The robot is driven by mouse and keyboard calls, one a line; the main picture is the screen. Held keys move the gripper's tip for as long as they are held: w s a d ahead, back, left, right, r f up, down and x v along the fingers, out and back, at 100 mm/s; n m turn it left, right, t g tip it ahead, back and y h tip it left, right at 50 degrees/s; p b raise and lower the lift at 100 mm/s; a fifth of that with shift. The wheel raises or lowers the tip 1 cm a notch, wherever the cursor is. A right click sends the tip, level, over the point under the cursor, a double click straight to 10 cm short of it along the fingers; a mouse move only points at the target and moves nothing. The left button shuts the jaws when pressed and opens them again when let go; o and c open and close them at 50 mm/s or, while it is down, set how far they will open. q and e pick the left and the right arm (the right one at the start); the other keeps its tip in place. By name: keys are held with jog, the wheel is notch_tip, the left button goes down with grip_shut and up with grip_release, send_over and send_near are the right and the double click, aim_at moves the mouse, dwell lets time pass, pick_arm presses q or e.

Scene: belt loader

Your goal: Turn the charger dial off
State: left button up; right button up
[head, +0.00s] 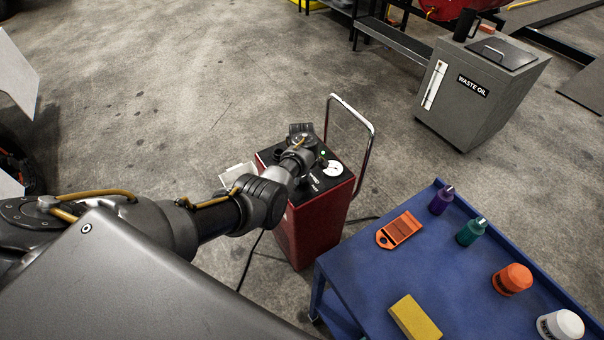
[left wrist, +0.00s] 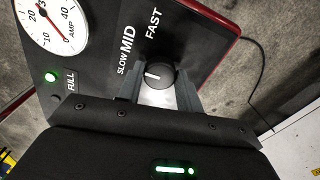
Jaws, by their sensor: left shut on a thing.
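The charger (head: 312,232) is a red cabinet with a black top panel and a chrome handle, standing left of the blue cart. Its dial (left wrist: 160,75) is a round black knob with a white mark, near the labels SLOW, MID and FAST. The mark points left in the left wrist view, on the SLOW side; any further label there is hidden. My left gripper (left wrist: 159,88) is shut on the dial, one finger on each side. In the head view my left gripper (head: 300,136) is over the charger top and hides the dial. My right gripper is not in view.
A gauge marked AMP (left wrist: 60,25) and a lit green FULL light (left wrist: 51,76) are beside the dial. The blue cart (head: 372,262) holds bottles, an orange tool and a yellow block. A grey waste oil bin (head: 470,100) stands at the back right. A cable lies on the floor.

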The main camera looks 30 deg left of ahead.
pick_arm(q)
jog(key=n, duration=0.2)
jog(key=shift+n, duration=0.4)
jog(key=n, duration=0.2)
jog(key=shift+n, duration=0.4)
jog(key=n+b, duration=0.2)
jog(key=n, duration=0.3)
jog(key=shift+n, duration=0.4)
jog(key=o, duration=1)
jog(key=shift+r, duration=0.1)
notch_tip(320, 180, up, 11)
jog(key=p, duration=0.3)
jog(key=shift+f+p, duration=0.2)
jog(key=shift+p, duration=0.15)
